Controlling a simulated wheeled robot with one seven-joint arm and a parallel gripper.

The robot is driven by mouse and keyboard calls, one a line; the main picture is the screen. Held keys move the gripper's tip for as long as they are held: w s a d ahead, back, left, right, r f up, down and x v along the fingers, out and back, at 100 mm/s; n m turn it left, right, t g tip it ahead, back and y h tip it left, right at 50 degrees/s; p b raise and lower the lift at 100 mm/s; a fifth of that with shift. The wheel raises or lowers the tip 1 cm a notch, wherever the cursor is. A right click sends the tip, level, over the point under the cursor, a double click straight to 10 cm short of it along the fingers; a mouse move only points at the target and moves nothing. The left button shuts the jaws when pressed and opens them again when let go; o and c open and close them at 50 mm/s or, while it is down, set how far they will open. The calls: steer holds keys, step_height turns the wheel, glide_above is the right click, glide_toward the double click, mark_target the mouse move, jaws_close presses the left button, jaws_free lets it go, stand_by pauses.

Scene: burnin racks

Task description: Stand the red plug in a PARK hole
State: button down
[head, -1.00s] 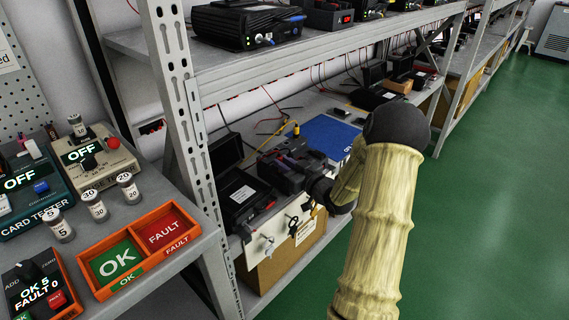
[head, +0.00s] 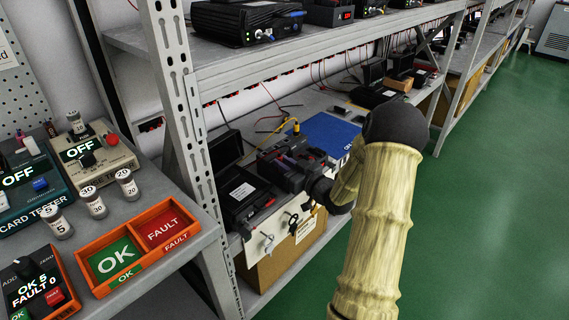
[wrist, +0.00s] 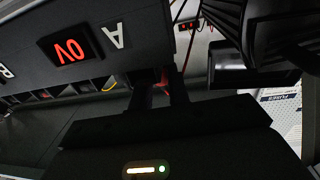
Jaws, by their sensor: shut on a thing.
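In the wrist view my gripper (wrist: 160,91) has its two dark fingers close together, with a small red piece, the red plug (wrist: 162,78), between them. Most of the plug is hidden by the fingers and shadow. The fingers are beside a dark unit (wrist: 115,65) with a red display and the letters A and B, seen upside down. I cannot tell whether the plug touches the unit. In the head view my wrist reaches the lower shelf, and the fingertips cannot be made out there. I cannot make out a PARK hole.
An open black case (head: 243,196) and a blue mat (head: 330,134) lie on the lower shelf. A yellow plug (head: 296,128) with a cable is behind my wrist. The rack post (head: 180,110) stands to the left. An orange tray (head: 140,244) is on the left bench.

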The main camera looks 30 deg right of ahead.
steer(key=shift+f+b, duration=0.3)
steer(key=shift+f, duration=0.25)
stand_by(0.5)
steer(key=c, duration=0.9)
jaws_free()
steer(key=shift+o, duration=0.2)
steer(key=shift+r+p, duration=2.2)
steer(key=shift+r, duration=0.6)
steer(key=shift+s+f, duration=0.1)
